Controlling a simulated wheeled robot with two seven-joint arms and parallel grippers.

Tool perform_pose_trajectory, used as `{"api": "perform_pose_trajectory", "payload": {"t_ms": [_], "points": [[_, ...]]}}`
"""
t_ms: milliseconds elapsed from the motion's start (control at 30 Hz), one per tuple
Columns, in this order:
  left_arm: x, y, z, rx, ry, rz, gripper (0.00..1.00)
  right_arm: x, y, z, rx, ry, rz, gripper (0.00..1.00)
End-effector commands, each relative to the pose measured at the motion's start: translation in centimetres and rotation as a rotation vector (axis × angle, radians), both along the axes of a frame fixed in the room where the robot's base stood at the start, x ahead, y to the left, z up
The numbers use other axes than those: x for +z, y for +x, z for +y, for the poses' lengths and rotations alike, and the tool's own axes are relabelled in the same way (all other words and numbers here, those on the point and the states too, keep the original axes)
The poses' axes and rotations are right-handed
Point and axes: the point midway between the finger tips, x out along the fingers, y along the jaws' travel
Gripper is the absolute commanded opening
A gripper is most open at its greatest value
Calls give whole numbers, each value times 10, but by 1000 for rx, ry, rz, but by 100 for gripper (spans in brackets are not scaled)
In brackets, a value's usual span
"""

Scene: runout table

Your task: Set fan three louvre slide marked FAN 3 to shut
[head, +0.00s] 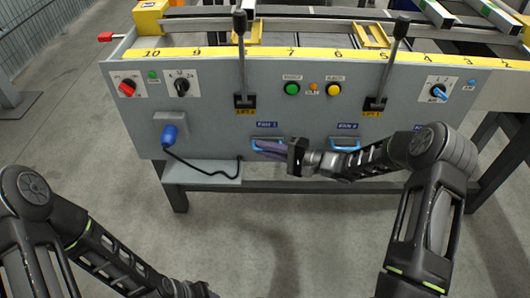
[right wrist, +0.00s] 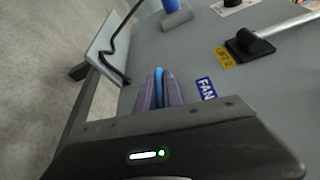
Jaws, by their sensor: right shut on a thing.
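A row of blue louvre slide handles runs along the lower front of the grey panel, each under a blue label. The leftmost label (head: 267,125) is too small to read surely; in the right wrist view the label by my gripper (right wrist: 206,89) reads FAN, its number cut off. My right gripper (head: 268,148) is at the leftmost handle (head: 265,140), which it partly hides. In the right wrist view its purple fingers are shut on this blue handle (right wrist: 159,85). My left gripper (head: 197,291) is at the bottom edge, partly cut off, away from the panel.
The middle blue handle (head: 346,146) is close beside my right forearm. Two black levers (head: 241,60) (head: 390,60) stick up from the panel. A blue plug-like piece (head: 169,133) has a black cable lying on a small grey shelf (head: 200,172). The floor in front is clear.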

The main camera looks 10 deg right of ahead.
Motion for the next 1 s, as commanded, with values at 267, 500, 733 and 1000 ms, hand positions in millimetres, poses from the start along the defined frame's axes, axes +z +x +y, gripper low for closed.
{"api": "perform_pose_trajectory", "payload": {"t_ms": [267, 500, 733, 1000], "points": [[0, -1, 0, -1, 0, 2, 35, -2, 2, -1, -1, -4, 4, 0], [0, -1, 0, -1, 0, 2, 35, -2, 2, -1, -1, -1, 3, 27], [0, -1, 0, -1, 0, 2, 35, -1, 2, -1, -1, -1, 2, 32], [5, -2, -1, -2, -1, 2, 35, 1, -4, -11, -2, -3, 3, 32]]}}
